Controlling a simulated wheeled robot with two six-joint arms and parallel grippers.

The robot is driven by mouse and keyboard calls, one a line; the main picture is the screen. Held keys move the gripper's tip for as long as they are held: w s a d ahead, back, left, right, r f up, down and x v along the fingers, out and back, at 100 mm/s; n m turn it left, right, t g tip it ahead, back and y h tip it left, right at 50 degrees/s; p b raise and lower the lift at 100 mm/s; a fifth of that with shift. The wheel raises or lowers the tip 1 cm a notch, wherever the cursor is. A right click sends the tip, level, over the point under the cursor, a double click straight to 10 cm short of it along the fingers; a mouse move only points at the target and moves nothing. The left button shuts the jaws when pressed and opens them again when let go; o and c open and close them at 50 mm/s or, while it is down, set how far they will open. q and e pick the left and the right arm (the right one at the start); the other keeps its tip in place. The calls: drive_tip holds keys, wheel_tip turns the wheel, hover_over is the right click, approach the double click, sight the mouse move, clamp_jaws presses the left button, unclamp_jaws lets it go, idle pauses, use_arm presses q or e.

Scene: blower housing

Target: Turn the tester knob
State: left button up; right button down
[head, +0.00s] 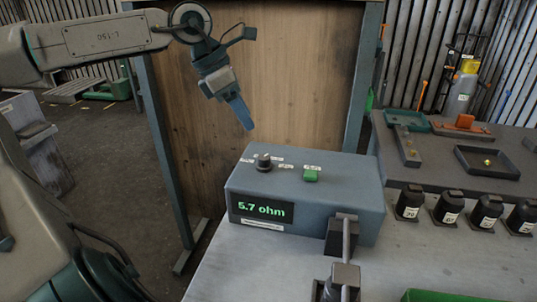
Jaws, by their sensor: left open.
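The tester (310,228) is a blue-grey box on the light bench. Its front display (262,209) reads "5.7 ohm" in green. The dark tester knob (264,162) stands upright on the left part of the top, with small white labels around it. A green button (311,174) sits to its right. My left gripper (246,122) hangs above the tester, pointing down, apart from the knob and empty. Its fingers overlap in this view, but it is open. My right gripper is not in view.
A grey clamp-like fixture (343,243) stands at the tester's front right. Several black labelled containers (448,207) line the bench at right, with a dark tray (488,161) behind them. A wooden panel (262,75) stands behind the tester.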

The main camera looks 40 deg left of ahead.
sight(263, 157)
use_arm(q)
drive_tip(key=shift+m+y, duration=0.3)
drive_tip(key=shift+y, duration=0.1)
drive_tip(key=x, duration=0.7)
drive_tip(key=s+p+x, duration=0.1)
drive_tip(key=x, duration=0.2)
drive_tip(key=shift+d+f, duration=0.1)
drive_tip(key=shift+f, duration=0.25)
drive_tip(key=shift+w, duration=0.1)
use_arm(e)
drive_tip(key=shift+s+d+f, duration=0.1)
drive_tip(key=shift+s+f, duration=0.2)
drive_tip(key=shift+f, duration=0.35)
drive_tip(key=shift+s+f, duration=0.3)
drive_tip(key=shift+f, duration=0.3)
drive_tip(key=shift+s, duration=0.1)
use_arm(q)
drive_tip(key=c, duration=1)
drive_tip(key=shift+o, duration=0.2)
